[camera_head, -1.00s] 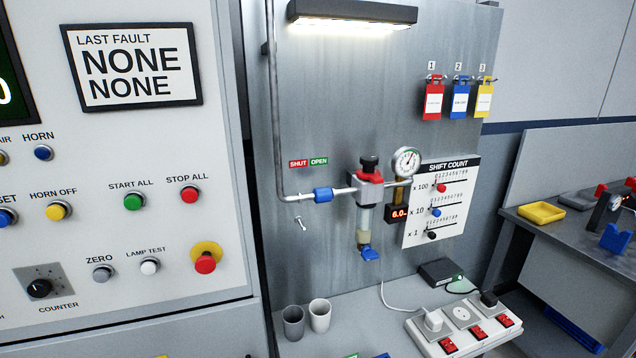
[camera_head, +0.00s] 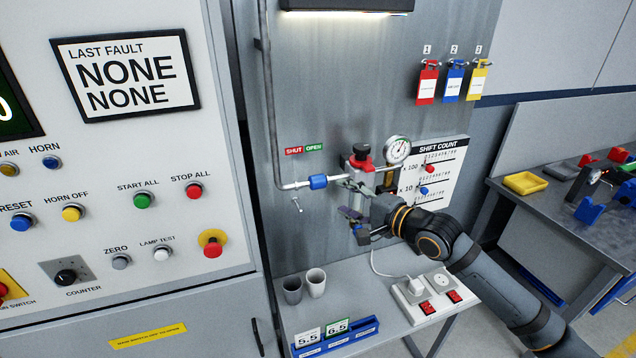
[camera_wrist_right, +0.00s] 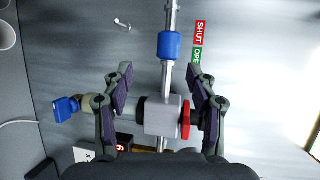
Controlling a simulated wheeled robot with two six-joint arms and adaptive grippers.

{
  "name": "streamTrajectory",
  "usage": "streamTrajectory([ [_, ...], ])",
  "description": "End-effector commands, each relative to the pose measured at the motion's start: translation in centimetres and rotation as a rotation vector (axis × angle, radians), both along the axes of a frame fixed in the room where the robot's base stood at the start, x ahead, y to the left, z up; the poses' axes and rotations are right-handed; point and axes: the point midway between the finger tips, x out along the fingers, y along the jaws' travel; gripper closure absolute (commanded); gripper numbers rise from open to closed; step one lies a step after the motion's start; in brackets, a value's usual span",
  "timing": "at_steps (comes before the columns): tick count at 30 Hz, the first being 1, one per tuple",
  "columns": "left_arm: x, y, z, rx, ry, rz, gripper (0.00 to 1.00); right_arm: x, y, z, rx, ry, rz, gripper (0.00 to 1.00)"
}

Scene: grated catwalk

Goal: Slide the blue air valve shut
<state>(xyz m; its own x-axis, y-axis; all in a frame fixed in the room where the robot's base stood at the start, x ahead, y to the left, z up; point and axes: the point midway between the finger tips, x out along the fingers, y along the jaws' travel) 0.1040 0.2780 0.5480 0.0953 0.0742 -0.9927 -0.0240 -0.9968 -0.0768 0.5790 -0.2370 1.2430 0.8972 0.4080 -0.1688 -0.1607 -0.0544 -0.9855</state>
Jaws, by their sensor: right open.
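The blue air valve (camera_head: 318,182) is a short sleeve on the thin pipe along the grey panel. It sits below the green OPEN label (camera_head: 314,148), to the right of the red SHUT label (camera_head: 293,150). My right gripper (camera_head: 352,200) is open, in front of the grey and red regulator unit, to the right of the valve and apart from it. In the right wrist view the valve (camera_wrist_right: 169,45) lies beyond the spread fingertips (camera_wrist_right: 160,75), with nothing held. The regulator block (camera_wrist_right: 163,115) shows between the fingers. My left gripper is not in view.
A pressure gauge (camera_head: 398,150) and shift count board (camera_head: 450,150) are right of the regulator. A small hook (camera_head: 297,204) sticks out below the pipe. Two cups (camera_head: 316,283) and a power strip (camera_head: 428,293) stand on the shelf below. The panel left of the valve is mostly clear.

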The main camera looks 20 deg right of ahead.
Motion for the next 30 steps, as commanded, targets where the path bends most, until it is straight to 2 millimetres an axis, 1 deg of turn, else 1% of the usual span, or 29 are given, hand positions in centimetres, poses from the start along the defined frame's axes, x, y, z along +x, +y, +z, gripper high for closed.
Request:
streamTrajectory([
  [1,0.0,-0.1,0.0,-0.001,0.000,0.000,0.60,0.2,-0.2,0.8,0.032,-0.005,-0.002,0.42],
  [3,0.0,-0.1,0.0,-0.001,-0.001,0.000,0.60,0.3,-0.2,1.2,0.058,-0.005,-0.002,0.42],
  [8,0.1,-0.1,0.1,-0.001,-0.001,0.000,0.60,0.6,-0.2,1.2,0.062,-0.006,-0.007,0.42],
  [14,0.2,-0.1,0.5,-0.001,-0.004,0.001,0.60,2.1,0.4,1.0,0.067,-0.006,-0.011,0.42],
  [17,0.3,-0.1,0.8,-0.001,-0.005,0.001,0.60,3.2,1.1,1.0,0.067,-0.005,-0.005,0.42],
  [27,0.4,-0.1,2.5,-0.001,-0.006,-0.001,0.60,8.2,3.5,0.2,0.061,-0.002,-0.003,0.42],
  [30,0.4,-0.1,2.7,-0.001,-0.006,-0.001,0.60,9.2,3.9,-0.1,0.059,-0.002,-0.003,0.42],
])
